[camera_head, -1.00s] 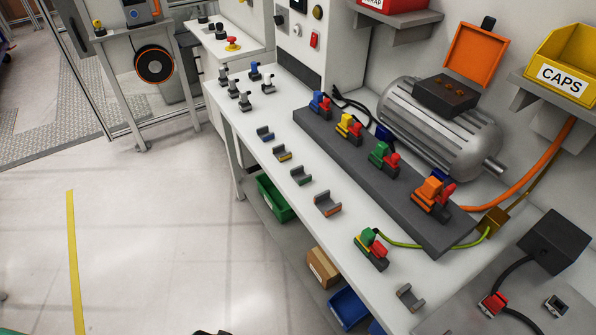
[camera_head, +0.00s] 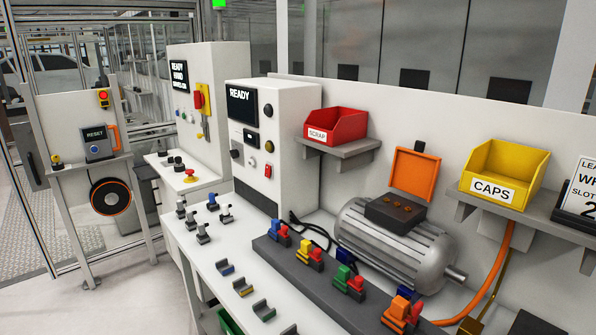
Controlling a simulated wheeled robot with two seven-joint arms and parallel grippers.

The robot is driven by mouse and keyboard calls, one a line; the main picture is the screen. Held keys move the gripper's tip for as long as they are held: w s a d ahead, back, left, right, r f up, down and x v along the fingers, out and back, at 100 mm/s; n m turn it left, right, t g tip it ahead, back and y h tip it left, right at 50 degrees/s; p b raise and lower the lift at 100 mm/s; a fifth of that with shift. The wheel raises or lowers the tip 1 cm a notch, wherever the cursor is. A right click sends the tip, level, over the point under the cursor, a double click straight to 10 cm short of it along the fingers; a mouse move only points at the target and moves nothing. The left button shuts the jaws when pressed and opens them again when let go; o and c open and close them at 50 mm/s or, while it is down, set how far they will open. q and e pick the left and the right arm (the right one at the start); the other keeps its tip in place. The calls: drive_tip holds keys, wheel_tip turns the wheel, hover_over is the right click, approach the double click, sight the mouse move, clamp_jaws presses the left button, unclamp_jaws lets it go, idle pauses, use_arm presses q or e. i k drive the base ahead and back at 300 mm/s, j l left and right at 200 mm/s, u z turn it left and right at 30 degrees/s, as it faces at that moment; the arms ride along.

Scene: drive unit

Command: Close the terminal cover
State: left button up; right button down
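The terminal cover (camera_head: 415,174) is an orange square lid with a raised rim. It stands open and upright at the back edge of the dark terminal box (camera_head: 396,211) on top of the grey motor (camera_head: 390,245). A small dark tab sticks up from the cover's top edge. Several terminals show on the open top of the box. Neither of my grippers is in this view.
A dark rail with several coloured connectors (camera_head: 351,283) lies in front of the motor. A red SCRAP bin (camera_head: 337,125) and a yellow CAPS bin (camera_head: 503,170) sit on wall shelves. An orange cable (camera_head: 494,275) runs at the right. A READY cabinet (camera_head: 290,140) stands left.

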sight(415, 173)
drive_tip(key=i+j+z, duration=0.3)
drive_tip(key=i+j, duration=0.4)
